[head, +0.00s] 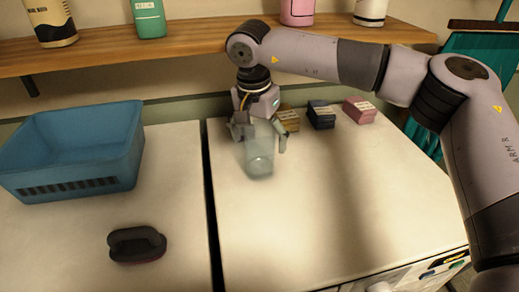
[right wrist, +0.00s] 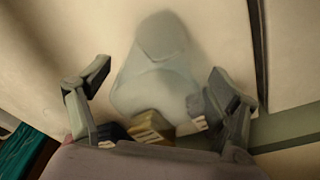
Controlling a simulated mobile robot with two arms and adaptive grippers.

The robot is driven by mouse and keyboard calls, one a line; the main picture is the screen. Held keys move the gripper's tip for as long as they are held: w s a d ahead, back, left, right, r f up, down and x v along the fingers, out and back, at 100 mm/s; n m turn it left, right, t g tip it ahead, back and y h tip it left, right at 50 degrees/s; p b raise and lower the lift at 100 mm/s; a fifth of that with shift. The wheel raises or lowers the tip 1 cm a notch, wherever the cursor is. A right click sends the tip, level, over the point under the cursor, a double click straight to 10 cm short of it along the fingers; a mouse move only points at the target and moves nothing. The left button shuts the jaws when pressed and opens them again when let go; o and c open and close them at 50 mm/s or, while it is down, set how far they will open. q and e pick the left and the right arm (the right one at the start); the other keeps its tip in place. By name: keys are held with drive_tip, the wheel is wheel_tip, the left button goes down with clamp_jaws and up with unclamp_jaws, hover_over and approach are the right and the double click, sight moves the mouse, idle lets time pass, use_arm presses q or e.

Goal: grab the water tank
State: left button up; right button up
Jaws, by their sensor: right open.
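The water tank (head: 260,160) is a clear, pale bluish container on the white counter, left of the head view's centre-right area. It also shows blurred between the fingers in the right wrist view (right wrist: 155,85). My right gripper (head: 259,139) is open, with one finger on each side of the tank's far part in the head view. Its spread fingers also show in the right wrist view (right wrist: 158,74). I cannot tell whether either finger touches the tank. My left gripper is not in view.
Small boxes, tan (head: 289,120), dark blue (head: 321,115) and pink (head: 360,110), stand behind the tank. A wooden shelf (head: 185,46) with bottles runs above. A blue basket (head: 125,150) and dark brush (head: 137,245) lie left, across a dark gap. The counter's front is clear.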

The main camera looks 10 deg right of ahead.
drive_tip(key=shift+w+d+f, duration=0.1)
drive_tip(key=shift+f, duration=0.55)
drive_tip(key=shift+w+d+f, duration=0.1)
drive_tip(key=shift+f, duration=0.5)
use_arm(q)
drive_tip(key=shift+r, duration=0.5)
use_arm(e)
drive_tip(key=shift+r, duration=0.1)
drive_tip(key=c, duration=1.3)
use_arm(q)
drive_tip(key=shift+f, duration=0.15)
use_arm(e)
drive_tip(key=shift+r, duration=0.1)
drive_tip(key=shift+r+b, duration=0.65)
drive_tip(key=shift+r, duration=0.75)
drive_tip(key=shift+s+r, duration=0.15)
drive_tip(key=shift+s, duration=0.1)
use_arm(q)
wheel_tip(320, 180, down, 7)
drive_tip(key=b, duration=0.6)
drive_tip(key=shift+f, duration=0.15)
use_arm(e)
drive_tip(key=s, duration=1.7)
drive_tip(key=shift+s, duration=0.25)
